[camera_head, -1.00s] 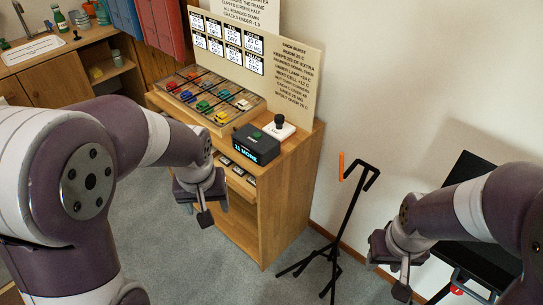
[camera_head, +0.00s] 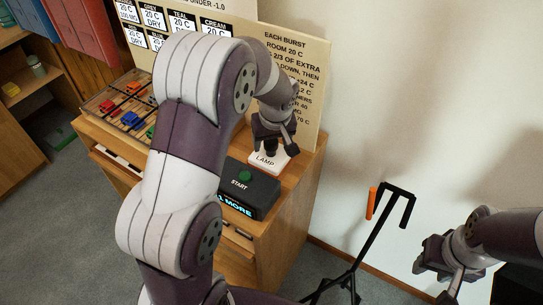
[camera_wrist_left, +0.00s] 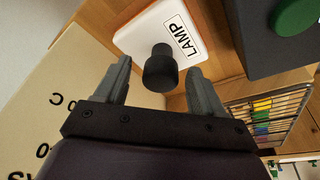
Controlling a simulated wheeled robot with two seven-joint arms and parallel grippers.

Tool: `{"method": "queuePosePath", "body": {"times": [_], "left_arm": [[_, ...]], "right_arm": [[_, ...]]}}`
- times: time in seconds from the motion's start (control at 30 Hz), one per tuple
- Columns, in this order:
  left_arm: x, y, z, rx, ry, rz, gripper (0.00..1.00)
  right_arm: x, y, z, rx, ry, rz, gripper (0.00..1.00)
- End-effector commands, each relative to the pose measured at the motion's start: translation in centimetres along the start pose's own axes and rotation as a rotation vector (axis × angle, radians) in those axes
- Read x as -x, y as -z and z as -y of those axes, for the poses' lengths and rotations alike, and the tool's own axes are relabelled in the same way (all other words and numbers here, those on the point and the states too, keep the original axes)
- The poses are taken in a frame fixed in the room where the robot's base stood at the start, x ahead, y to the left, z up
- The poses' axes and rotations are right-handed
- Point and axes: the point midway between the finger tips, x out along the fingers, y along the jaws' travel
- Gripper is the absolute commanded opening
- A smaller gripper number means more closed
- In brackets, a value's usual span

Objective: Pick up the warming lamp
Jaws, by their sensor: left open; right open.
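The warming lamp is a black knobbed piece on a white base labelled LAMP (camera_head: 265,161), on the wooden cabinet top beside the black START box. In the left wrist view its black head (camera_wrist_left: 161,72) shows between the two fingers. My left gripper (camera_head: 274,138) is above the lamp, pointing down with its fingers apart. It hides part of the lamp's head in the head view, and I see no finger closed on it. My right gripper (camera_head: 449,284) is open at the lower right, away from the lamp.
The START box (camera_head: 248,188) stands close to the lamp. A tray (camera_head: 122,108) of coloured pieces lies farther left, partly behind my left arm. A sign board (camera_head: 310,85) rises behind the lamp. A black stand (camera_head: 357,245) with an orange tip is right of the cabinet (camera_head: 295,220).

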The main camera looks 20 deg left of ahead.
Motion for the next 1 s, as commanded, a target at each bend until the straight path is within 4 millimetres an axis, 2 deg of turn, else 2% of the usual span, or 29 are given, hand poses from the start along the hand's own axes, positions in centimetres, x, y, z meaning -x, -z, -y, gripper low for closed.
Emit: {"method": "queuePosePath", "body": {"times": [0.2, 0.23, 0.43, 0.67, 0.77, 1.0], "left_arm": [[-0.3, 0.0, 0.0, 0.0, -0.001, -0.001, 0.69], [-0.3, 0.0, 0.0, 0.0, -0.001, -0.001, 0.65], [-0.3, 0.0, 0.0, 0.0, -0.001, -0.001, 0.0], [-0.2, 0.1, 0.0, 0.0, -0.001, -0.002, 0.0], [0.5, 0.3, 0.0, 0.0, -0.002, -0.003, 0.0], [6.0, 1.8, -0.1, 0.0, -0.003, -0.005, 0.0]], "right_arm": [[0.0, 0.0, 0.0, 0.0, 0.0, 0.0, 0.43], [0.0, 0.0, 0.0, 0.0, 0.0, 0.0, 0.43], [0.0, 0.0, 0.0, 0.0, 0.0, 0.0, 0.43], [0.0, 0.0, 0.0, 0.0, 0.0, 0.0, 0.43], [0.2, 0.0, 0.0, 0.0, 0.0, 0.0, 0.43], [1.3, 0.2, 0.0, 0.0, 0.0, 0.0, 0.43]]}}
